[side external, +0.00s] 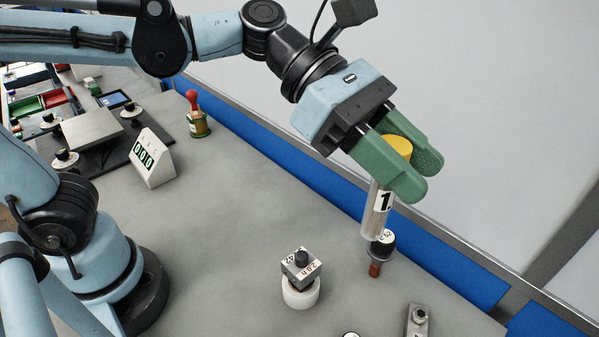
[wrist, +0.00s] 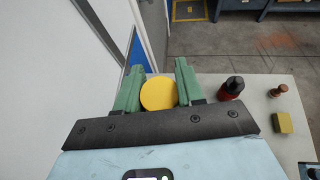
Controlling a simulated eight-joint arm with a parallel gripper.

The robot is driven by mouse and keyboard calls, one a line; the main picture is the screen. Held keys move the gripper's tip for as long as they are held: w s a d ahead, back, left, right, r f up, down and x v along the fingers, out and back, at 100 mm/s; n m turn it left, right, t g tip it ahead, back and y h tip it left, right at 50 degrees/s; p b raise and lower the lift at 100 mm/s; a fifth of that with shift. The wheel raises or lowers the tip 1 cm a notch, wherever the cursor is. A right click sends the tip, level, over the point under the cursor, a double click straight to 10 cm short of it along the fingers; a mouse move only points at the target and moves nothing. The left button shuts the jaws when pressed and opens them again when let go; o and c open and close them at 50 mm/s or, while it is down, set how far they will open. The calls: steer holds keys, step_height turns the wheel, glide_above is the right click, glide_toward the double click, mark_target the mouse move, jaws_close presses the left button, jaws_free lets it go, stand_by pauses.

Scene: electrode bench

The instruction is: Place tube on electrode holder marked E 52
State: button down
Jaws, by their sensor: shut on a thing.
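My gripper (side external: 417,176) has green fingers shut on the tube (side external: 377,208), a clear tube with a yellow cap and a label reading "1". In the side view the tube hangs slightly tilted below the fingers. In the wrist view the yellow cap (wrist: 158,93) sits between the fingers (wrist: 158,84). A dark electrode holder (side external: 383,243) with a white label, seemingly ending in "52", and a reddish-brown lower part stands just below the tube. The tube's lower end overlaps the holder's top edge in the picture; I cannot tell if they touch.
A grey block (side external: 301,264) on a white round base stands left of the holder. A small metal piece (side external: 418,320) lies at the front edge of view. The bench middle (side external: 235,215) is clear.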

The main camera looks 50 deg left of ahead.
steer(key=s+d+r, duration=0.3)
steer(key=w+a+f, duration=0.4)
steer(key=w+f, duration=0.6)
steer(key=f, duration=0.1)
steer(key=shift+w+a, duration=0.25)
steer(key=shift+a, duration=0.05)
steer(key=shift+f, duration=0.2)
steer(key=c, duration=0.7)
jaws_free()
